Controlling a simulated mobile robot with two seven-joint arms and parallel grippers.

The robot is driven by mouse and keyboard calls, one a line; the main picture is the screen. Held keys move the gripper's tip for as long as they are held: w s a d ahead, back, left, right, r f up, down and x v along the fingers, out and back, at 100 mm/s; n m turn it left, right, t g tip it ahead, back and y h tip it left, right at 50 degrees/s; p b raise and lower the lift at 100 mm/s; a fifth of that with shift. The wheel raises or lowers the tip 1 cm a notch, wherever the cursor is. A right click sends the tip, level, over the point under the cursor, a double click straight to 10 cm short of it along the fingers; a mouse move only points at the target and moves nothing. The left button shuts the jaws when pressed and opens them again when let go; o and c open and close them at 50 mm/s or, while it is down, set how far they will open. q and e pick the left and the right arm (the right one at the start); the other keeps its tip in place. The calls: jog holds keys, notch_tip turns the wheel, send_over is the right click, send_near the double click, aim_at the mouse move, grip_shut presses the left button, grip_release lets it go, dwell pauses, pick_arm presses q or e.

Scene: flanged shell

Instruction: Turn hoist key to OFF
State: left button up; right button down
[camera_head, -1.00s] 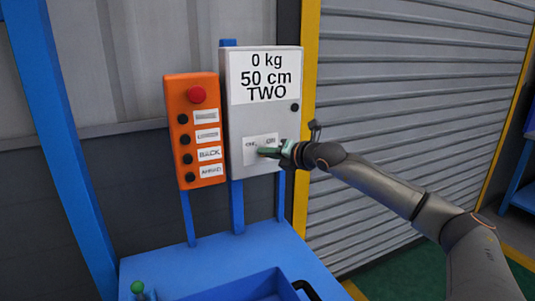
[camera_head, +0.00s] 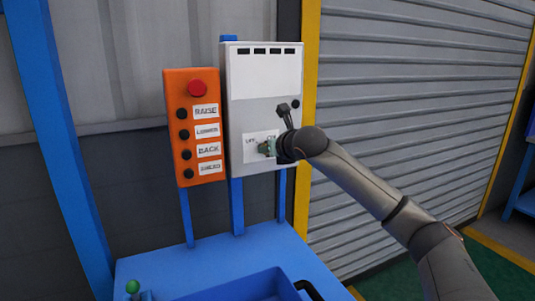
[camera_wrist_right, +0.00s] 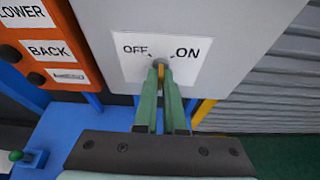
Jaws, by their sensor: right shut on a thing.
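The white hoist box (camera_head: 236,130) is mounted on blue posts, with a label plate (camera_wrist_right: 130,72) reading OFF on the left and ON on the right. My right gripper (camera_head: 264,148) is at that plate. In the right wrist view its two green fingers (camera_wrist_right: 161,88) are shut on the hoist key (camera_wrist_right: 161,72), which shows as a small yellowish piece between the tips. Most of the key is hidden by the fingers, so its exact angle is hard to tell. The display (camera_head: 265,80) is blank white with several dark marks along its top. My left gripper is out of view.
An orange panel (camera_head: 179,100) with a red button (camera_head: 196,88) and several black buttons stands just left of the box. A blue table (camera_head: 150,262) is below. A yellow post (camera_head: 307,60) and a grey shutter (camera_head: 400,80) are to the right.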

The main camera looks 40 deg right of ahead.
pick_arm(q)
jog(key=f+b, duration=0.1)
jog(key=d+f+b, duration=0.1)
jog(key=b, duration=0.1)
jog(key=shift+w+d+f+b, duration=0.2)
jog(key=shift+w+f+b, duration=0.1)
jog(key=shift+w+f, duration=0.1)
pick_arm(e)
jog(key=n+h, duration=0.2)
jog(key=n, duration=0.1)
jog(key=n+h, duration=0.2)
jog(key=n, duration=0.1)
jog(key=shift+a+g, duration=0.2)
jog(key=shift+g, duration=0.1)
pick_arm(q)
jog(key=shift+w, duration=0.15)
pick_arm(e)
jog(key=c, duration=1.1)
grip_release()
jog(key=shift+c, duration=0.2)
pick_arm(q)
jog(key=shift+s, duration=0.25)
pick_arm(e)
jog(key=shift+o, duration=0.7)
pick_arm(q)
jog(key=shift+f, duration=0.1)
